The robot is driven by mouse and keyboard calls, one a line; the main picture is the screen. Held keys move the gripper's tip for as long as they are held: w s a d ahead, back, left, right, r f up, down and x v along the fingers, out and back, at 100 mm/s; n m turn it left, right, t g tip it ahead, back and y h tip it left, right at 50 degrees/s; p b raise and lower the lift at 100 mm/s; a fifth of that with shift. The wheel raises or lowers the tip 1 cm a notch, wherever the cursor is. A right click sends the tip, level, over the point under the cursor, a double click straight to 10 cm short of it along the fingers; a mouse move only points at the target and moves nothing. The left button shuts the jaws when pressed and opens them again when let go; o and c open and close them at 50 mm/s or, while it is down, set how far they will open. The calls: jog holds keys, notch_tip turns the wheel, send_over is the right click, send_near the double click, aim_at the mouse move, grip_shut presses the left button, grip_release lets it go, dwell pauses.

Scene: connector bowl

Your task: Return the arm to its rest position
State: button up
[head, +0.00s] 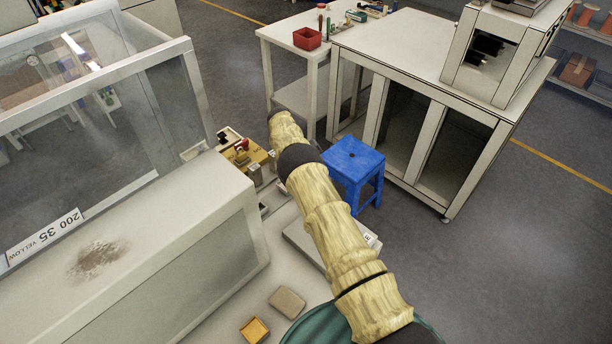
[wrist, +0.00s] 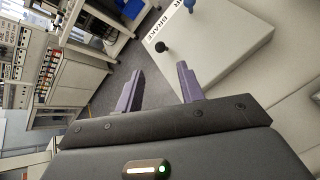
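My arm, in a cream, bamboo-like covering, reaches from the bottom right of the head view up toward the middle. In the wrist view my gripper (wrist: 158,84) shows two purple fingers spread wide apart. Nothing is seen between them except the grey floor behind. No object is held.
A white machine (head: 205,215) with a clear guard stands left of my arm. A blue stool (head: 353,160) is just right of it, before a white cabinet (head: 410,60). A red bin (head: 307,38) sits on a table behind. The wrist view shows a "BRAKE" panel (wrist: 215,45).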

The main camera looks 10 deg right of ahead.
dwell(0.3)
jog(key=shift+r, duration=0.1)
dwell(0.3)
jog(key=s+d+r+t+y, duration=0.4)
jog(key=d+r+t, duration=0.1)
jog(key=r, duration=0.5)
jog(key=s+a+r+t+y, duration=0.1)
jog(key=s+r+t, duration=0.2)
jog(key=s, duration=0.7)
jog(key=s+a+r+t+y, duration=0.1)
jog(key=s+r+t, duration=0.2)
jog(key=s, duration=0.6)
jog(key=shift+s+a+t, duration=0.3)
jog(key=shift+s+t, duration=0.1)
jog(key=shift+t, duration=0.2)
jog(key=shift+c, duration=0.2)
